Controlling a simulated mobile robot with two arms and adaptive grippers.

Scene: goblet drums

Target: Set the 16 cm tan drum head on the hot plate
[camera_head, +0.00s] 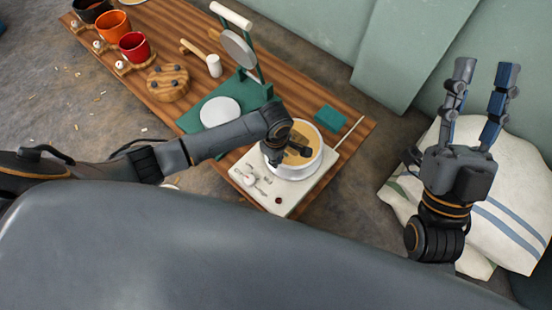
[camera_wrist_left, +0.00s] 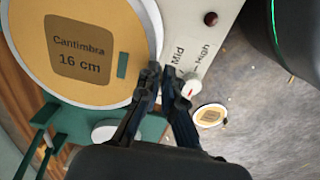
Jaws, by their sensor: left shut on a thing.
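The 16 cm tan drum head (camera_head: 308,135) has a white rim and is over the round burner area of the hot plate (camera_head: 253,184). In the left wrist view, the drum head (camera_wrist_left: 122,32) shows a brown label reading "Cantimbra 16 cm". My left gripper (camera_head: 299,150) is shut on its rim; the closed fingers (camera_wrist_left: 158,76) show at the rim's edge. I cannot tell whether the drum head touches the plate. The hot plate's Mid/High marks and white knob (camera_wrist_left: 190,89) show beside it. My right gripper (camera_head: 484,72) is open and empty, above the white cushions.
A green stand (camera_head: 243,90) with a white disc (camera_head: 219,111) is behind the hot plate on the wooden bench (camera_head: 165,25). A mallet (camera_head: 213,65), cups and a round wooden block (camera_head: 167,84) stand farther left. A small tan disc (camera_wrist_left: 210,115) lies on the floor.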

